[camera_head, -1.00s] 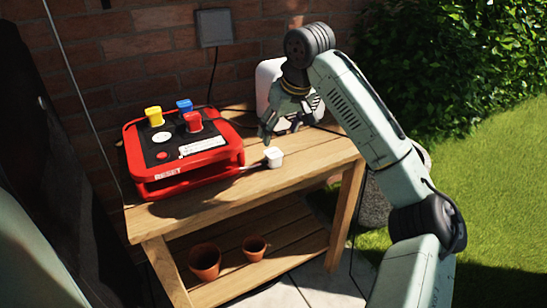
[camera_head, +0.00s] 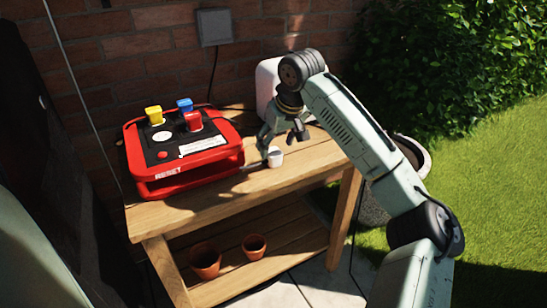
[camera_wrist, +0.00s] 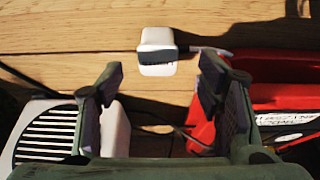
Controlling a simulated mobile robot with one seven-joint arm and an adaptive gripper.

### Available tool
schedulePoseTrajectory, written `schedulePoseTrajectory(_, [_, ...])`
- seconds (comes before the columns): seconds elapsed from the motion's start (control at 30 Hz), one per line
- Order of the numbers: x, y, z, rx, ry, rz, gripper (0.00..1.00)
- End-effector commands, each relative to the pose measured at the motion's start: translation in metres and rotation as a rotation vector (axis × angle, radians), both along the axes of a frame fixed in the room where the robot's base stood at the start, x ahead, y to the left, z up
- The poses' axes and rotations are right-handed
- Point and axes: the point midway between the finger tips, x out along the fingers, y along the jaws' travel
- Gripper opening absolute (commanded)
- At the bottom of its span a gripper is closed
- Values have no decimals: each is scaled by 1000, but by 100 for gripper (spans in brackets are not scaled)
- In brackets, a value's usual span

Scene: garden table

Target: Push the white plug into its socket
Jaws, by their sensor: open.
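The white plug (camera_head: 275,157) lies on the wooden table at the right of the red box, and its cable runs toward the box. In the wrist view the white plug (camera_wrist: 158,50) is ahead of the fingertips, between their lines and not touched. The red socket box (camera_head: 180,156) carries yellow, blue and red plugs on its dark top, with a round white socket (camera_head: 163,136) in front of them. My gripper (camera_head: 279,148) is open and empty, just above and behind the plug. In the wrist view my gripper (camera_wrist: 160,85) shows both fingers apart.
A white appliance with a slotted face (camera_wrist: 45,132) stands behind my gripper, close to one finger. A grey box (camera_head: 214,27) is on the brick wall. Two terracotta pots (camera_head: 205,261) sit on the lower shelf. The front of the tabletop (camera_head: 215,200) is clear.

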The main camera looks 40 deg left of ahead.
Motion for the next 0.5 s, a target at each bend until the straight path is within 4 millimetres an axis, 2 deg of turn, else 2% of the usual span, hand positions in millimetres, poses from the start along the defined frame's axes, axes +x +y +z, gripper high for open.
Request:
schedulePoseTrajectory(0.17, [1,2,-4,-2,1,-1,60])
schedulePoseTrajectory(0.5, [10,18,-44,-1,1,-1,60])
